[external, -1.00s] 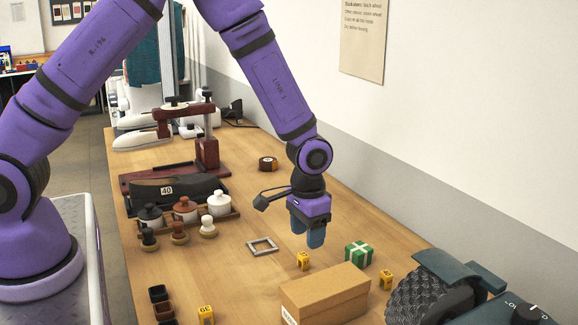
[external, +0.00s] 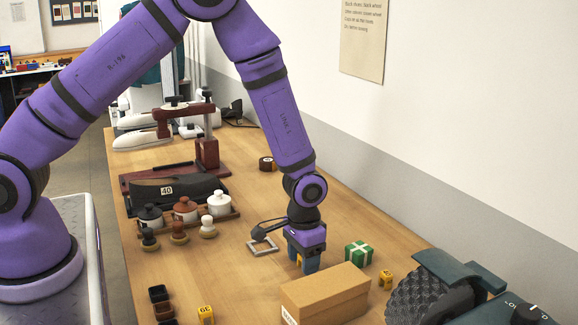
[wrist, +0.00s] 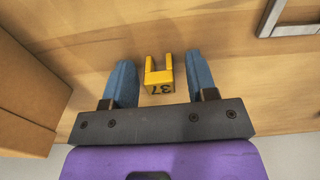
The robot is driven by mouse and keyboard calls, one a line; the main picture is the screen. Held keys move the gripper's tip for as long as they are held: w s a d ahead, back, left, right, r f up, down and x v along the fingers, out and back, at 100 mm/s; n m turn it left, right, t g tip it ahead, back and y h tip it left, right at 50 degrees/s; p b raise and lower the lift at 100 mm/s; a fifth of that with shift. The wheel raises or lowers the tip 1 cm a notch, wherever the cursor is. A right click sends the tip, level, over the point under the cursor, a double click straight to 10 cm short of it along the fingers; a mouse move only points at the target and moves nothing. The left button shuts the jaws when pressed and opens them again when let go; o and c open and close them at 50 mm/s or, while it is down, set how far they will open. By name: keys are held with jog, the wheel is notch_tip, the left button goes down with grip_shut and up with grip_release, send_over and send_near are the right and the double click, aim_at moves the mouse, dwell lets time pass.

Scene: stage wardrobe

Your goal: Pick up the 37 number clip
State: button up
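The yellow 37 number clip (wrist: 159,82) stands on the wooden table, its number reading upside down in the wrist view. My gripper (wrist: 160,82) is open, with one blue finger on each side of the clip and a gap showing on both sides. In the external view my gripper (external: 308,268) is low over the table, behind the cardboard box, and its fingers mostly hide the clip.
A cardboard box (external: 325,293) stands close to my gripper, also at the left in the wrist view (wrist: 25,95). A green gift box (external: 359,253) and another yellow clip (external: 386,279) are to the right. A grey square frame (external: 262,246) lies to the left. Another yellow clip (external: 206,315) is in front.

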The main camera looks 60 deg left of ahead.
jog(key=c, duration=0.8)
jog(key=shift+r, duration=0.2)
